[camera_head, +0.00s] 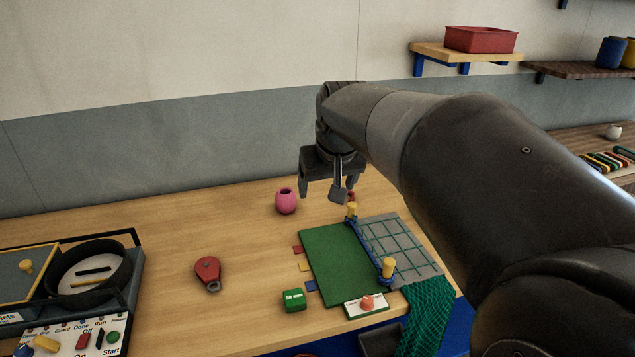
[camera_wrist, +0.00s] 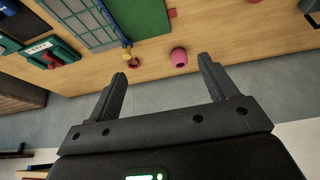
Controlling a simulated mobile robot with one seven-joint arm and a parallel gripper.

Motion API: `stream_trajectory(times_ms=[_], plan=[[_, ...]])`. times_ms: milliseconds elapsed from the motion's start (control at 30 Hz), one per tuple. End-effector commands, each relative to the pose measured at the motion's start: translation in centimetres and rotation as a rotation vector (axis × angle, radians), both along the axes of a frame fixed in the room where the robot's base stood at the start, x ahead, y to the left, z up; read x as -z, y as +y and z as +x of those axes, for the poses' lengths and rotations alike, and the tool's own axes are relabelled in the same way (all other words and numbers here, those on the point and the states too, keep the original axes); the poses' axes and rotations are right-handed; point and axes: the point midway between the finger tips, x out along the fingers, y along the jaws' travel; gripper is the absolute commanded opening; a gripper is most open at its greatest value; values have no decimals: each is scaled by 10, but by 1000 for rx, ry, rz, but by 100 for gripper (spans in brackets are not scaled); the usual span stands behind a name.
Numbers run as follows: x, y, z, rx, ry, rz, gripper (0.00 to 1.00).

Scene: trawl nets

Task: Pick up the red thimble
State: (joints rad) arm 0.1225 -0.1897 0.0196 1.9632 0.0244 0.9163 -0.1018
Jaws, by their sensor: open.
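A small dark-red piece, which looks like the red thimble (camera_wrist: 135,62), lies on the wooden bench beside a yellow-topped peg (camera_wrist: 127,50) in the wrist view. In the head view only a bit of this red piece (camera_head: 351,195) shows, close behind the yellow peg and partly hidden by my gripper. My gripper (camera_head: 330,191) is open and empty, pointing down above the back of the bench. In the wrist view the red piece is beyond the fingertips of my gripper (camera_wrist: 162,67), toward the left finger.
A pink pot (camera_head: 286,202) stands left of the red piece. The green mat (camera_head: 340,265) and grid panel (camera_head: 395,245) lie in front. A red pulley (camera_head: 208,270), a green block (camera_head: 294,300) and an orange-red piece (camera_head: 368,303) on a white card are nearby. The bench's back left is clear.

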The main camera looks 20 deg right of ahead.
Motion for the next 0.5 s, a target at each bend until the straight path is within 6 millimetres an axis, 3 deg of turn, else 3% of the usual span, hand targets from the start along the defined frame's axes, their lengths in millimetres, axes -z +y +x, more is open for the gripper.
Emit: stream_trajectory(times_ms=[33,267,500], plan=[[2,-7,21,4,8,0,78],[12,-38,105,10,22,1,78],[44,-79,187,19,34,5,78]])
